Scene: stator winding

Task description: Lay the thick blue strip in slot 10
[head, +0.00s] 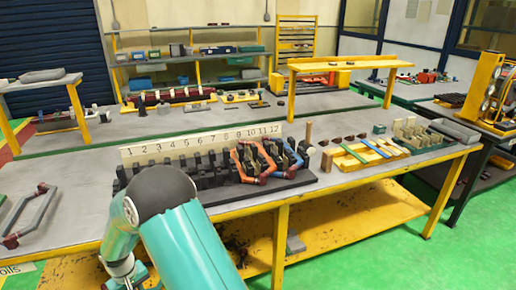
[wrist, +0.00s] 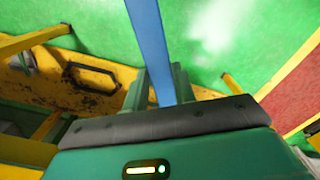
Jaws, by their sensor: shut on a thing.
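My gripper (wrist: 161,88) is shut on a long blue strip (wrist: 150,35), which runs up out of the wrist view. Behind it are the green floor and the yellow lower shelf. In the head view my teal arm fills the lower middle and left; the gripper and held strip cannot be made out there. The slotted black stator block (head: 215,172) stands on the table, with a number board (head: 200,141) marked 1 to 12 behind it. Slot 10 is below its number, right of the middle. Orange-red coils (head: 245,165) and a blue coil (head: 291,156) cover the right slots, hiding slot 10's opening.
A yellow tray (head: 352,166) right of the block holds another blue strip (head: 376,147) and a green strip (head: 354,155). A wooden mallet-like piece (head: 308,134) stands between. A grey frame with red corners (head: 30,215) lies at the left.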

